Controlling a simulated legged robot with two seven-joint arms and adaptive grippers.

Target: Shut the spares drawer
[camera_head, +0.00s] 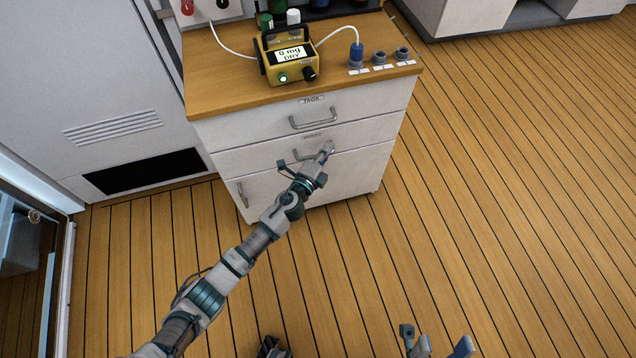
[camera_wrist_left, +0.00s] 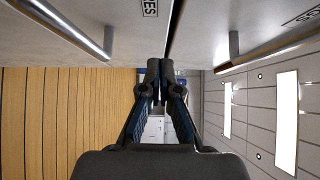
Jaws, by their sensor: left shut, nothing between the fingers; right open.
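The spares drawer (camera_head: 245,160) is the second front in the white cabinet, below the TAGS drawer (camera_head: 355,107). It looks flush or nearly so; a small gap is hard to judge. Its bar handle (camera_head: 284,164) is partly hidden by my left gripper (camera_head: 327,149), which is shut and empty at the right part of the drawer front. In the left wrist view, the shut fingers (camera_wrist_left: 160,68) point at the fronts beside a dark seam, near a partly cut-off label (camera_wrist_left: 150,8) reading "RES". Contact is unclear. My right gripper (camera_head: 439,346) is open and empty at the bottom edge.
A yellow meter (camera_head: 289,60) reading "0 mg DRY", a blue plug (camera_head: 356,54) and grey sockets (camera_head: 379,57) sit on the wooden top. A lower door (camera_head: 345,178) is below the drawer. The plank floor (camera_head: 500,200) to the right is clear.

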